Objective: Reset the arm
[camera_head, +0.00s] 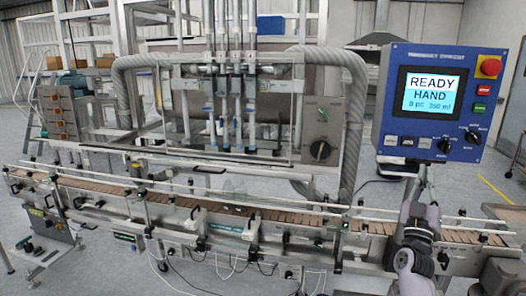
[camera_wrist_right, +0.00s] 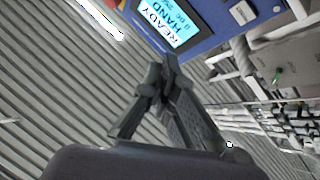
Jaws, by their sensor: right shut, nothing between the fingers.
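My right arm (camera_head: 410,262) reaches up from the bottom right in the head view. Its gripper (camera_head: 424,182) is just below the blue control panel (camera_head: 462,82). In the right wrist view the fingers of my right gripper (camera_wrist_right: 168,72) meet at the tips with nothing between them. The panel's screen (camera_wrist_right: 170,22) shows beyond the tips there, and I cannot tell the gap between them. In the head view the screen (camera_head: 430,92) reads READY HAND. My left gripper is in neither view.
The filling machine (camera_head: 235,110) stands behind a conveyor (camera_head: 290,216) that runs across the view and passes behind my right arm. The panel carries a red emergency button (camera_head: 489,67) and dark knobs (camera_head: 473,136). A grey corrugated hose (camera_head: 352,130) hangs left of the panel.

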